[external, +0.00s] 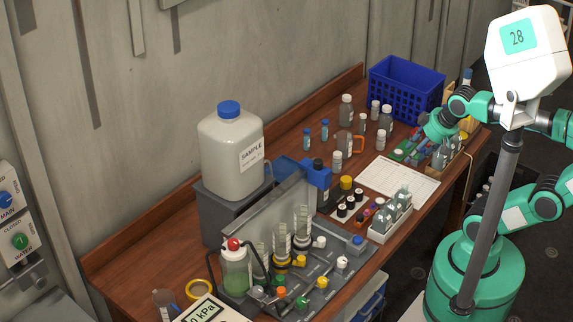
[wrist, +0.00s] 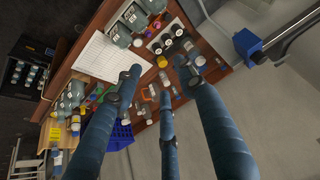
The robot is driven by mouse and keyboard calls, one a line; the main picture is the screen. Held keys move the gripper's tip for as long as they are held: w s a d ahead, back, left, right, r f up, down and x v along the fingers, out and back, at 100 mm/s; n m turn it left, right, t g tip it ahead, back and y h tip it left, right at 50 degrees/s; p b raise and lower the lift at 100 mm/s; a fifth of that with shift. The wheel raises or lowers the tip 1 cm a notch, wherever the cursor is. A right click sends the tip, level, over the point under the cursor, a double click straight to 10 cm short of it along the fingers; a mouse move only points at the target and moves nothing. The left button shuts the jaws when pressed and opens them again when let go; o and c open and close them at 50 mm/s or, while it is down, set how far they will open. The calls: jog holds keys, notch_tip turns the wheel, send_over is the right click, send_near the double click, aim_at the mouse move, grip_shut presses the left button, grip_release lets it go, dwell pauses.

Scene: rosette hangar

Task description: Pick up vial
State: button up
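Several small vials and bottles stand upright on the wooden bench, and I cannot tell which one is the task's vial. In the external view there are blue-capped vials (external: 323,129) and white-capped vials (external: 337,160). In the wrist view, small clear vials (wrist: 165,79) show between and beyond my fingers. My gripper (wrist: 158,82) has its dark blue fingers spread wide, with nothing held between them. It hangs over the bench, apart from the vials. In the external view my arm reaches over the bench's far right end; the fingertips are hard to make out there.
A blue crate (external: 406,86) stands at the back right. A white sheet (external: 398,177) lies near the front edge, beside a rack of bottles (external: 391,217). A large sample jug (external: 230,150) and glass apparatus fill the left. The wall (wrist: 270,125) closes off the back.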

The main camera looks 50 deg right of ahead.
jog(key=shift+o, duration=0.5)
jog(key=shift+r, duration=0.1)
